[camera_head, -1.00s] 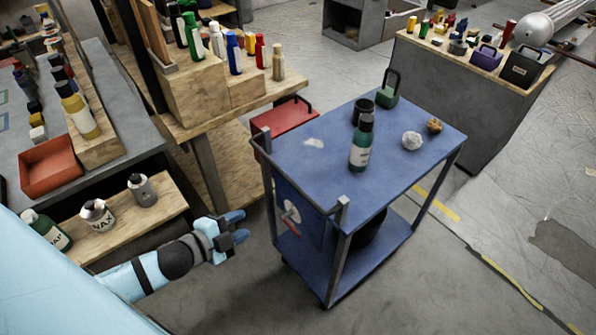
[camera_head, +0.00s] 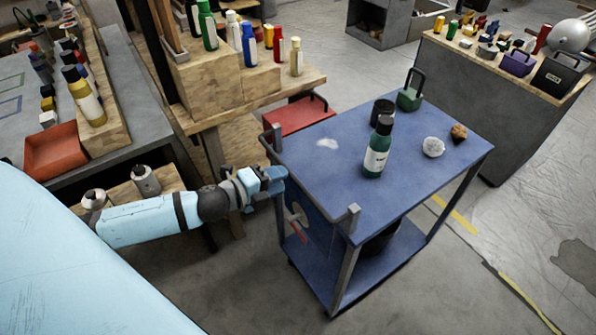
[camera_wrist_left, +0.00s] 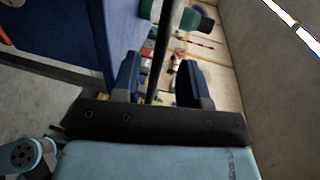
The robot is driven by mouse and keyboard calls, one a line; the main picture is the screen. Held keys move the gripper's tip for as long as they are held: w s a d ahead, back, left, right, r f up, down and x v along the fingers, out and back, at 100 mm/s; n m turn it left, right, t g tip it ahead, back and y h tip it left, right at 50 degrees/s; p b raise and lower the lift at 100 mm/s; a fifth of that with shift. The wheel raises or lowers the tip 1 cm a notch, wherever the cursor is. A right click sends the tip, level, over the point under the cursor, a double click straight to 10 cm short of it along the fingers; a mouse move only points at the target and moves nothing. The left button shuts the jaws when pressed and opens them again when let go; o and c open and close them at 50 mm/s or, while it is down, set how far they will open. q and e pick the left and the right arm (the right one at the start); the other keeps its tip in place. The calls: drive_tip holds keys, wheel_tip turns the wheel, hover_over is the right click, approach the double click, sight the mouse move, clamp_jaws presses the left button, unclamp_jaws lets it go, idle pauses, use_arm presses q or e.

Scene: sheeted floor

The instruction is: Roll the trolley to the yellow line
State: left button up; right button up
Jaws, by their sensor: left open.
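The blue trolley (camera_head: 320,165) stands on the grey floor, with upright posts at its near left end. On its top are a green bottle (camera_head: 378,148), a black cup (camera_head: 382,112), a green case (camera_head: 410,95), a white crumpled ball (camera_head: 433,147) and a brown lump (camera_head: 459,132). The yellow line (camera_head: 455,213) is on the floor beyond the trolley, worn and partly hidden by it. My left gripper (camera_head: 274,180) is at the trolley's left end. In the left wrist view its open fingers (camera_wrist_left: 160,80) have a dark bar (camera_wrist_left: 161,45) between them; contact cannot be told.
A grey cabinet (camera_head: 480,110) with tools is at the back right. Floor at the right and front is open.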

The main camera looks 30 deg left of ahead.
use_arm(q)
drive_tip(key=x, duration=0.6)
drive_tip(key=shift+w+d, duration=0.1)
drive_tip(key=shift+c, duration=0.2)
clamp_jaws()
